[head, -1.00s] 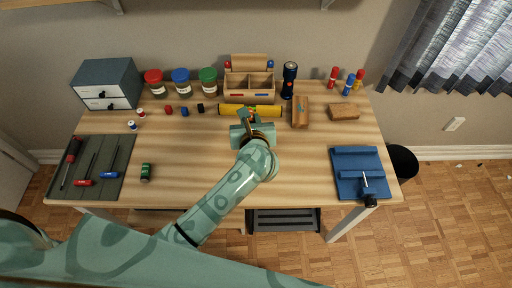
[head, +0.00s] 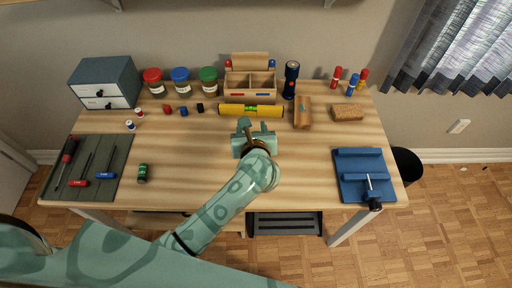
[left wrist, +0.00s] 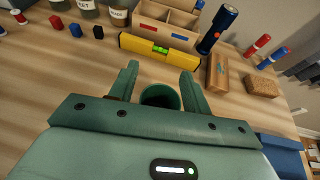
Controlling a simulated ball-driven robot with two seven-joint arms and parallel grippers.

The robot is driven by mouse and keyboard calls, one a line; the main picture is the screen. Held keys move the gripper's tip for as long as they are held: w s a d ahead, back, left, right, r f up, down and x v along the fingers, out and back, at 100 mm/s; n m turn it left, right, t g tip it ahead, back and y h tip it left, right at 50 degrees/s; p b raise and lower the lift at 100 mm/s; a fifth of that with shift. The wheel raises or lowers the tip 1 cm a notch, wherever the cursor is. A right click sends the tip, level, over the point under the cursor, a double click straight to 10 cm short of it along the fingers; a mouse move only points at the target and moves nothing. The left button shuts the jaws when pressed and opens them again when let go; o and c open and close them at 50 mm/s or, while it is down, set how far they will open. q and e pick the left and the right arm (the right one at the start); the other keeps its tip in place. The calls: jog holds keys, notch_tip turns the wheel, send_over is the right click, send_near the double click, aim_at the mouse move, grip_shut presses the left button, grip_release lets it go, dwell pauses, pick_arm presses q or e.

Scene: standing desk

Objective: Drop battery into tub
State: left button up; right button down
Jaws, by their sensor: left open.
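My left gripper (head: 256,130) is over the middle of the desk, just in front of the yellow level. In the left wrist view its two fingers (left wrist: 160,85) stand apart. A round green opening with a dark inside (left wrist: 160,97), which looks like the tub, shows between and below the fingers; whether they touch it I cannot tell. In the head view the gripper covers this spot. A small dark green cylinder (head: 143,173), possibly the battery, stands at the left front, well away from the gripper. No battery shows in the fingers. My right gripper is out of view.
The yellow level (head: 251,110) lies behind the gripper, with a wooden organizer (head: 250,98) beyond it. A tool mat (head: 117,185) lies at left, a blue vise (head: 362,175) at right. Lidded jars (head: 181,84) line the back. The desk's front middle is clear.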

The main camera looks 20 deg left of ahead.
pick_arm(q)
jog(key=p+v, duration=0.1)
jog(key=v, duration=0.5)
jog(key=shift+s+d, duration=0.15)
jog(key=shift+s, duration=0.2)
jog(key=shift+r, duration=0.15)
jog(key=shift+r, duration=0.1)
